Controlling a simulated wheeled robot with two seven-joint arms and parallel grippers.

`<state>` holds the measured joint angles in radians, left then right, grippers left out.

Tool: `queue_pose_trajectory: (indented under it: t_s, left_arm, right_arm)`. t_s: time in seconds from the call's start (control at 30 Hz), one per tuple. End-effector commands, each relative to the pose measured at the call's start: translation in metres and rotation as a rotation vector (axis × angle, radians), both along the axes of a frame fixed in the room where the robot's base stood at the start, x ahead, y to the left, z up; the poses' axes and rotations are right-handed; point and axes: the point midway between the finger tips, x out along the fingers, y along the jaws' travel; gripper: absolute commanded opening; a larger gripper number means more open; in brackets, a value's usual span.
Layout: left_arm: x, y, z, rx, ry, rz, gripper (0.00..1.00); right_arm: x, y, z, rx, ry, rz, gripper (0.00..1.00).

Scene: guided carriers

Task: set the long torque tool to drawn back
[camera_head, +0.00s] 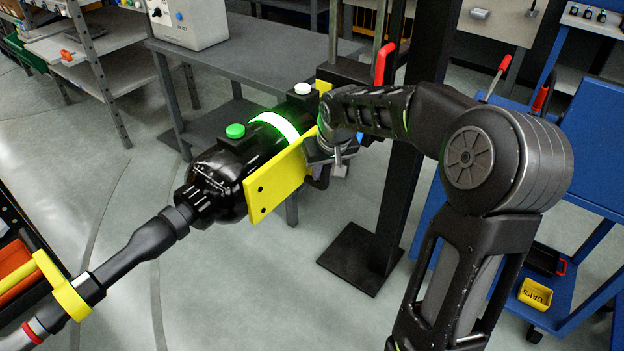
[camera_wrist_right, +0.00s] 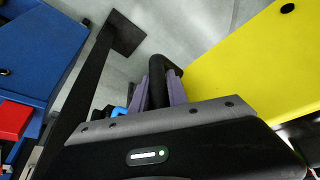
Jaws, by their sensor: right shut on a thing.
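The long torque tool (camera_head: 215,180) is black, with a yellow plate (camera_head: 277,183), a glowing white-green ring and a green button on top. It slants from the lower left up to a black upright post (camera_head: 393,170). My right gripper (camera_head: 322,168) is beside the yellow plate, its fingers mostly hidden in the head view. In the right wrist view my right gripper (camera_wrist_right: 161,92) has its purple-grey pads closed around a black bar handle (camera_wrist_right: 159,66) next to the yellow plate (camera_wrist_right: 248,70). My left gripper is not in view.
A grey table (camera_head: 265,60) with a white control box (camera_head: 188,20) stands behind the tool. Shelving (camera_head: 95,60) is at the upper left. A blue cart (camera_head: 590,225) with a yellow bin (camera_head: 535,293) stands at the right. The floor at lower middle is clear.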

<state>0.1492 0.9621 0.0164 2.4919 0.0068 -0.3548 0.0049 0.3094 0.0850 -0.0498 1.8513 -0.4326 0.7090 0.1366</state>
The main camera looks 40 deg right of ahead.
Motion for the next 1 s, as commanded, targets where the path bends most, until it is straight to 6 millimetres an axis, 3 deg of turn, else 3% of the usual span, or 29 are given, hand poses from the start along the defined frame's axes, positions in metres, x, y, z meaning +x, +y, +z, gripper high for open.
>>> queue_pose_trajectory:
  t_s: [0.47,0.5,0.7,1.0]
  left_arm:
    - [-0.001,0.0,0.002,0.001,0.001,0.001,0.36]
    - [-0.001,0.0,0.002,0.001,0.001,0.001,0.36]
    - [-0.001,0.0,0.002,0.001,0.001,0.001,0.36]
    - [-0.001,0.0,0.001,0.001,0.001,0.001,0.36]
  right_arm:
    - [0.005,-0.011,0.0,0.001,-0.001,0.004,0.0]
    - [0.005,-0.012,0.0,0.001,-0.001,0.004,0.22]
    - [0.005,-0.011,0.0,0.002,0.0,0.005,0.38]
    - [0.004,-0.009,-0.001,0.005,0.004,0.008,0.41]
